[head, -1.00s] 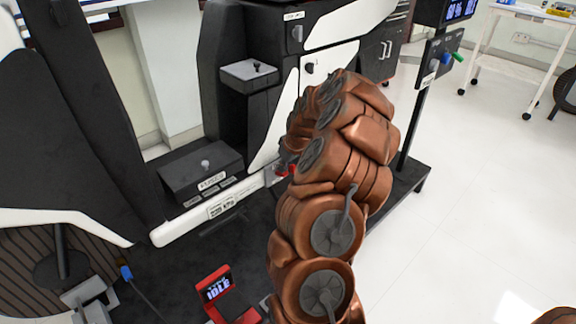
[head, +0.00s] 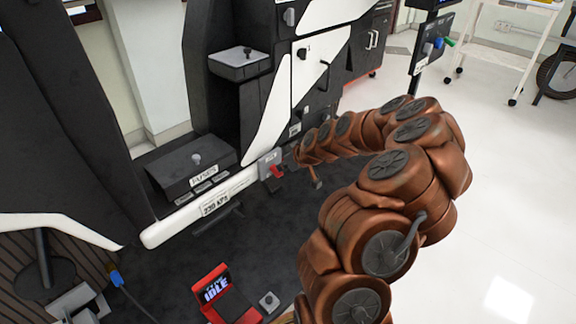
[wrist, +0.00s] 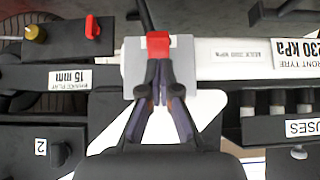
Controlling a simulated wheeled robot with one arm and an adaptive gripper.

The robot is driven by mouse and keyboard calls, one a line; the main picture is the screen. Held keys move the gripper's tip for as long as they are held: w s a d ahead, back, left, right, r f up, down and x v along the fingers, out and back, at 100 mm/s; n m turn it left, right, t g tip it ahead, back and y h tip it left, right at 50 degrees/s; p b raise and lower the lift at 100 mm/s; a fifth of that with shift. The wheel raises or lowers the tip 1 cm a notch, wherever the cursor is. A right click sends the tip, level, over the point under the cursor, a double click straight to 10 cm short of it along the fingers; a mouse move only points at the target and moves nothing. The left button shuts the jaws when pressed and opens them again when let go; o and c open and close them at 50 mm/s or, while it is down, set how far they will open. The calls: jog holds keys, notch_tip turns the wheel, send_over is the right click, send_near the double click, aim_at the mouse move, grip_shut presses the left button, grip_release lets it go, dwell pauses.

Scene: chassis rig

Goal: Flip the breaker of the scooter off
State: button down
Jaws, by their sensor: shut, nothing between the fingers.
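The breaker is a grey plate (head: 268,160) with a red lever (head: 277,171), low on the scooter's side at the end of the white rail. In the wrist view the grey plate (wrist: 131,70) is straight ahead, with the red lever (wrist: 158,42) at its upper middle. My gripper (wrist: 158,68) is shut and empty, its tips in front of the plate just below the lever in the picture. I cannot tell whether the tips touch it. In the head view my arm's end is right of the breaker and the fingers are not clear.
The fuse box (head: 190,165) stands left of the breaker. In the wrist view a black box with another red part (wrist: 92,27) and a yellow knob (wrist: 35,33) is at upper left. A red stand with a display (head: 222,294) is on the dark floor mat.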

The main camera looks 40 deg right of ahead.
jog(key=shift+r, duration=0.15)
jog(key=shift+r, duration=0.7)
jog(key=s+d+r+p, duration=0.1)
jog(key=s+r+p, duration=0.2)
jog(key=s+r, duration=0.4)
jog(key=shift+s+d, duration=0.15)
jog(key=shift+s, duration=1.9)
